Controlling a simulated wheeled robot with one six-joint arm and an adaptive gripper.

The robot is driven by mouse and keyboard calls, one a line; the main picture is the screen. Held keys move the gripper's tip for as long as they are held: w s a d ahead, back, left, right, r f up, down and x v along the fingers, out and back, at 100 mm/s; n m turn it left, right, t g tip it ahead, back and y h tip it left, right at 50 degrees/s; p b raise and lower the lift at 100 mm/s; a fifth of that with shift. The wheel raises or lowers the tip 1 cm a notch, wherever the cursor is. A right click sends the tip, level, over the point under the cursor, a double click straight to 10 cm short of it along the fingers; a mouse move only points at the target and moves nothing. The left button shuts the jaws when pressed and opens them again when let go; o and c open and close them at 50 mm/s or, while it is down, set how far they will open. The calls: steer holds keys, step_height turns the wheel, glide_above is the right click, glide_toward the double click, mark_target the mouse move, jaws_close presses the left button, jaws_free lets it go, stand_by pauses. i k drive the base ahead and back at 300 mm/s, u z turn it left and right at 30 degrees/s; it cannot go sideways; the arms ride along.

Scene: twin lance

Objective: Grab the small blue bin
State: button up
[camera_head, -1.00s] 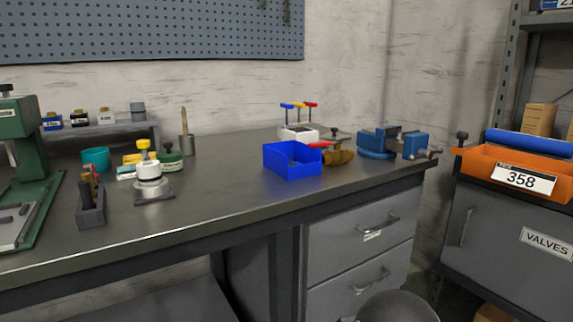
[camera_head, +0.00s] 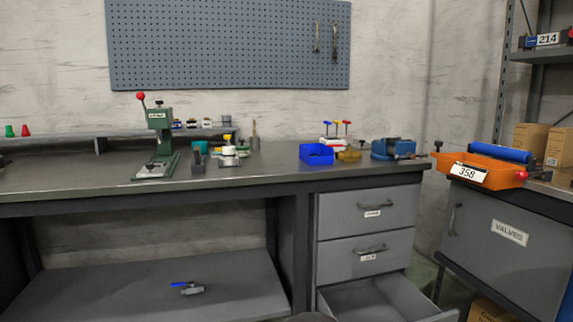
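The small blue bin (camera_head: 316,154) stands upright on the grey workbench (camera_head: 268,172), near its front edge and above the drawers. It is open at the top; what lies inside is too small to tell. A brass-coloured fitting (camera_head: 349,155) is just right of it. My gripper is not in view.
A blue vise (camera_head: 393,149) stands at the bench's right end. A green press (camera_head: 160,140) and small bottles stand left. The lowest drawer (camera_head: 372,298) is pulled out. An orange bin (camera_head: 487,168) sits on the cabinet at right. Bench top between press and blue bin is partly clear.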

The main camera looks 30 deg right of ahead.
mark_target(327, 158)
steer(key=u, duration=0.55)
steer(key=i, duration=1.05)
steer(key=z, duration=0.4)
